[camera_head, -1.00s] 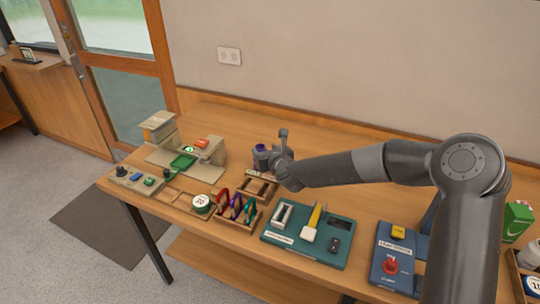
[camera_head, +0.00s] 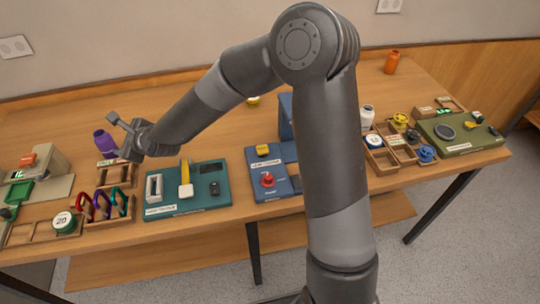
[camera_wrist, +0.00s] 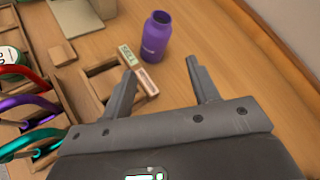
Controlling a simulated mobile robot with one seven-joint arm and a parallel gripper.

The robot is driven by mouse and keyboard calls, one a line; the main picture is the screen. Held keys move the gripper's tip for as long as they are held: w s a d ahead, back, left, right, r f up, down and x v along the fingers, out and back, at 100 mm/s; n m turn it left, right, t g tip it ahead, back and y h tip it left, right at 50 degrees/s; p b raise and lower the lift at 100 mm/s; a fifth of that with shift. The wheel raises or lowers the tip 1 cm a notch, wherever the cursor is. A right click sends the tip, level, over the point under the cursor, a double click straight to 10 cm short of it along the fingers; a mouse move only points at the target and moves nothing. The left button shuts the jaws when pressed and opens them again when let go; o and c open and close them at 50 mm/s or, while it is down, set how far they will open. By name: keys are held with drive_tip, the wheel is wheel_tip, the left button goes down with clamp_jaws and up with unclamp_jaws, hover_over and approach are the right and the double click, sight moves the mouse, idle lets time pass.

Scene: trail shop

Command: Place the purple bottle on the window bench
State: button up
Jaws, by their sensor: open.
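The purple bottle (camera_head: 104,141) stands upright on the long wooden table at the left, behind a small wooden tray. In the wrist view the bottle (camera_wrist: 156,37) stands beyond my fingertips, its open top showing, apart from both fingers. My gripper (camera_head: 117,137) is beside it; in the wrist view the gripper (camera_wrist: 161,76) is open with nothing between its fingers. No window bench can be made out in the frames from now.
A wooden tray (camera_head: 130,184) and a rack with coloured carabiners (camera_head: 88,222) stand in front of the bottle. A teal board (camera_head: 218,199) and a blue board (camera_head: 279,187) lie to the right. An orange bottle (camera_head: 391,63) stands at the back right.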

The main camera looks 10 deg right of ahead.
drive_tip(key=s+d+r+n+h, duration=0.25)
drive_tip(key=d+n, duration=0.25)
drive_tip(key=d, duration=0.4)
drive_tip(key=s+d+r+n+g+h, duration=0.15)
drive_tip(key=s+d+r+n, duration=0.25)
drive_tip(key=d, duration=0.4)
drive_tip(key=s+d+r+n+h, duration=0.3)
drive_tip(key=s+d+n, duration=0.15)
drive_tip(key=d, duration=0.45)
drive_tip(key=s+d+r+n+g+h, duration=0.1)
drive_tip(key=s+d+r+n, duration=0.1)
drive_tip(key=s+d, duration=0.5)
drive_tip(key=s+d+r+n+h, duration=0.1)
drive_tip(key=s+d+r+n, duration=0.1)
drive_tip(key=s+d+n, duration=0.3)
drive_tip(key=s+d, duration=0.3)
drive_tip(key=s, duration=0.3)
drive_tip(key=shift+g, duration=0.35)
